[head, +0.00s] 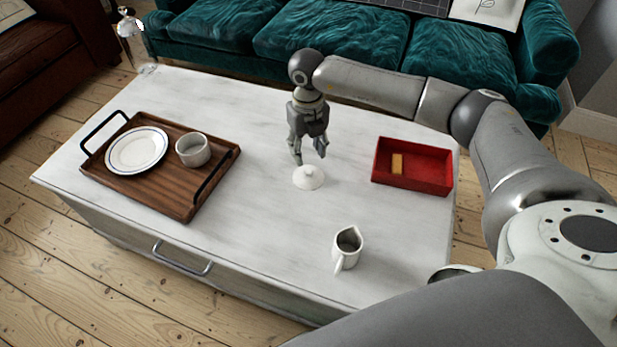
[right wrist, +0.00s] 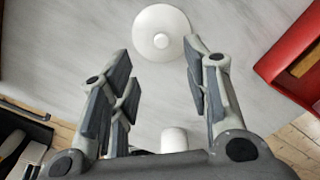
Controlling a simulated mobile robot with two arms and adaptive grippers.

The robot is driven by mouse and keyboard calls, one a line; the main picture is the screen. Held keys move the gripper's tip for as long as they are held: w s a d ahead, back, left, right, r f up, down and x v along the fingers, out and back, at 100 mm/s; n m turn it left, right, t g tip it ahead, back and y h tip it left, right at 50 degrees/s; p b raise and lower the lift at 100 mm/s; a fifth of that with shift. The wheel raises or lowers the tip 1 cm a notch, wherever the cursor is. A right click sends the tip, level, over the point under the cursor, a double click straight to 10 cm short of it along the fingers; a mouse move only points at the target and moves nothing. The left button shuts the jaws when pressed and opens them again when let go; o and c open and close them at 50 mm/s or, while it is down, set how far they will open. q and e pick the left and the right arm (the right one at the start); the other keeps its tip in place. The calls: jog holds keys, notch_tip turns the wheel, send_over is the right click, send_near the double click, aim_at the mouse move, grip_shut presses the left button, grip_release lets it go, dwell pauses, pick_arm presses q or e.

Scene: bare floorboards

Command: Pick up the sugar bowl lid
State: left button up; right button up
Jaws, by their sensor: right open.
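The sugar bowl lid (head: 309,178) is a white disc with a small round knob, lying on the white table. In the right wrist view the lid (right wrist: 161,33) shows beyond the fingertips, roughly between them, with its knob near its middle. My right gripper (head: 309,158) is above and just behind the lid in the head view, pointing down. Its fingers are apart and nothing is between them; it also shows in the right wrist view (right wrist: 160,55). A white round bowl (head: 193,150) without a lid stands on the wooden tray (head: 178,200). My left gripper is not in view.
A white plate (head: 137,150) lies on the tray at the left. A red box (head: 425,181) with a small yellowish block (head: 397,164) is right of the lid. A white jug (head: 347,248) stands nearer the front. The table is clear between tray and lid.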

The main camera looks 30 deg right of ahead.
aim_at(308, 170)
notch_tip(308, 170, down, 6)
jog(key=shift+d+f+b, duration=0.1)
jog(key=shift+f+b, duration=0.05)
jog(key=shift+b, duration=0.55)
jog(key=shift+f, duration=0.95)
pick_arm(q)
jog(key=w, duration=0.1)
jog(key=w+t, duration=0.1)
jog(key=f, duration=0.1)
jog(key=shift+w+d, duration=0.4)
pick_arm(e)
grip_shut()
